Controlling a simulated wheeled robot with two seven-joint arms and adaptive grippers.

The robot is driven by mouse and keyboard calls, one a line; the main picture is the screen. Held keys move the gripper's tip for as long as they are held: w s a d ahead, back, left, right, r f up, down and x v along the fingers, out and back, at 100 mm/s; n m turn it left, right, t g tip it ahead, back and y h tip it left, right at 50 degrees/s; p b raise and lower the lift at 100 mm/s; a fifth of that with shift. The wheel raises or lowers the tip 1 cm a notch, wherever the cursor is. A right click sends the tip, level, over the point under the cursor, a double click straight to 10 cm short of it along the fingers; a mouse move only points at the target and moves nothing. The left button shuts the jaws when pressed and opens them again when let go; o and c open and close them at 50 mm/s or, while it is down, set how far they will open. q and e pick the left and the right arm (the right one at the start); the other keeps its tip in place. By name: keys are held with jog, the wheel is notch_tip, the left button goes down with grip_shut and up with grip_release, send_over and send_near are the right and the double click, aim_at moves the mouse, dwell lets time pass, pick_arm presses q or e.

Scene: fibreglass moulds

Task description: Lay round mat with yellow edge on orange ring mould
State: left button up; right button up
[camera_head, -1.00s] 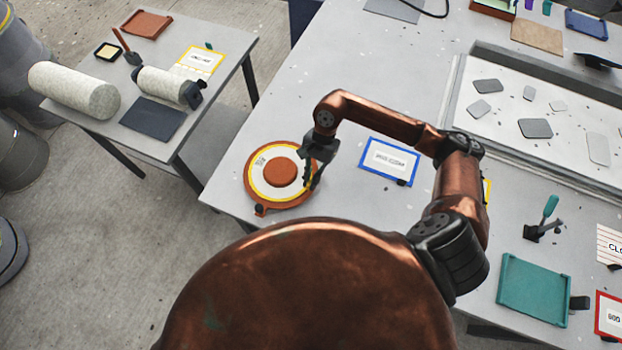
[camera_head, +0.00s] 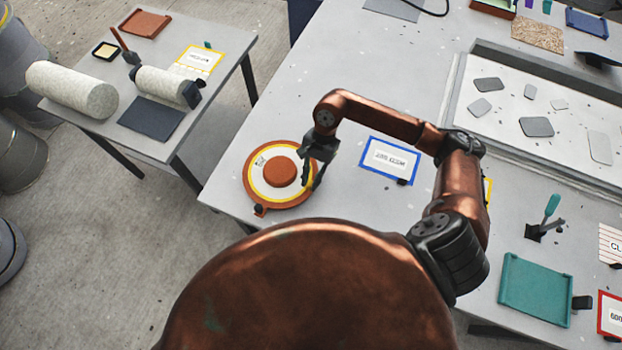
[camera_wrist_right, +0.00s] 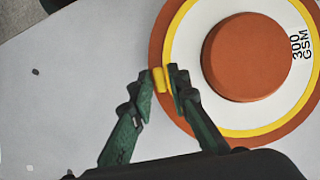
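The round white mat with a yellow edge (camera_head: 259,179) lies on the orange ring mould (camera_head: 251,195), around its raised orange centre, at the near left corner of the large table. It looks flat and centred. In the right wrist view the mat (camera_wrist_right: 278,114) carries "300 GSM" print, and the mould (camera_wrist_right: 158,45) shows as an orange rim outside it. My right gripper (camera_head: 313,184) is at the mat's right edge. In the wrist view its fingertips (camera_wrist_right: 161,80) close on a small yellow tab at the mat's edge. My left gripper is out of view.
A blue-framed sign (camera_head: 389,160) lies right of the mould. A teal tray (camera_head: 537,290) is at the near right, and a large shallow tray (camera_head: 560,140) with grey pieces is behind it. A side table (camera_head: 200,100) at left holds pale rolls (camera_head: 72,90).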

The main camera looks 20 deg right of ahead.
jog(key=shift+o, duration=1.3)
jog(key=v, duration=1.2)
